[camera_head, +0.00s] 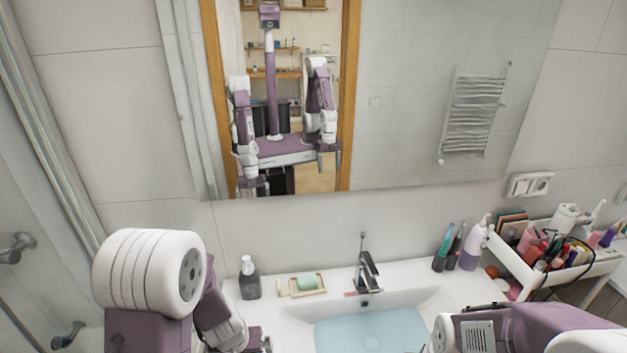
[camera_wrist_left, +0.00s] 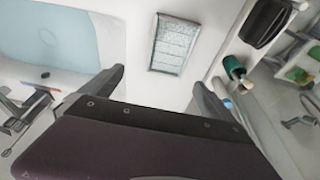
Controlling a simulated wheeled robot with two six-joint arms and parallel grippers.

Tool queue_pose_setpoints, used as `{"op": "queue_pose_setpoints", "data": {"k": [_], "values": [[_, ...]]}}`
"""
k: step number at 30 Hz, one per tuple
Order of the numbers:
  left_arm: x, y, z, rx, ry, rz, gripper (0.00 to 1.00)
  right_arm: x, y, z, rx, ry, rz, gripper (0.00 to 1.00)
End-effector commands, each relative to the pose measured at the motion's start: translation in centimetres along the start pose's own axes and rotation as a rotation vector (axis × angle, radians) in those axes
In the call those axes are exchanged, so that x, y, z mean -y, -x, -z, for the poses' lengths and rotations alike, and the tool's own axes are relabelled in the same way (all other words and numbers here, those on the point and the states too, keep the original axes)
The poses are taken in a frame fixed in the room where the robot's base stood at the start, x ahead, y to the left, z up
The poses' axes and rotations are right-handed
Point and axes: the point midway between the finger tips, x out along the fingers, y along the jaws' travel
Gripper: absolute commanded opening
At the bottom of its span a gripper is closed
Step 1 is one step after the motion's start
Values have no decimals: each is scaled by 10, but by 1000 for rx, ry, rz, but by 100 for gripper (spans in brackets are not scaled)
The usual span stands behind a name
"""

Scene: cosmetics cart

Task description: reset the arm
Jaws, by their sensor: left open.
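My left arm (camera_head: 150,275) comes in at the lower left of the head view, left of the soap dispenser and sink. Only a small part of its gripper shows at the bottom edge there. In the left wrist view my left gripper (camera_wrist_left: 157,92) has its two fingers wide apart, with nothing between them. It is over the white counter. My right arm (camera_head: 540,328) is folded at the lower right of the head view, in front of the sink's right side. Its gripper is out of the frame.
A dark soap dispenser (camera_head: 249,280) and a soap dish (camera_head: 302,286) stand left of the faucet (camera_head: 367,270). The sink (camera_head: 370,332) is in the middle. Bottles (camera_head: 473,243) and a loaded cart (camera_head: 522,272) stand right. A mirror (camera_head: 430,90) hangs behind.

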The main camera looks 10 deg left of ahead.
Motion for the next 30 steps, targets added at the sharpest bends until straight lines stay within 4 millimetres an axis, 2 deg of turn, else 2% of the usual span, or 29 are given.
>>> {"op": "queue_pose_setpoints", "data": {"k": [1, 3, 5, 7, 10, 13, 30], "values": [[-9, -5, 8, -61, -45, -20, 100, 0, -25, -3, 1, 0, 0, 71], [-26, 7, 9, -104, -138, -65, 100, -1, -43, -5, 1, 0, 0, 71], [-37, 19, -4, -93, -203, -98, 100, -1, -53, -6, 1, 0, 0, 71], [-39, 30, -30, -34, -253, -109, 100, -1, -60, -7, 1, 0, 0, 71], [-24, 43, -64, 97, -255, -69, 100, -1, -53, -6, 1, 0, 0, 71], [-15, 44, -82, 176, -212, -39, 100, -1, -52, -6, 0, 0, 0, 71], [-16, 43, -80, 181, -184, -38, 100, -1, -52, -6, 1, 0, 0, 71]]}}
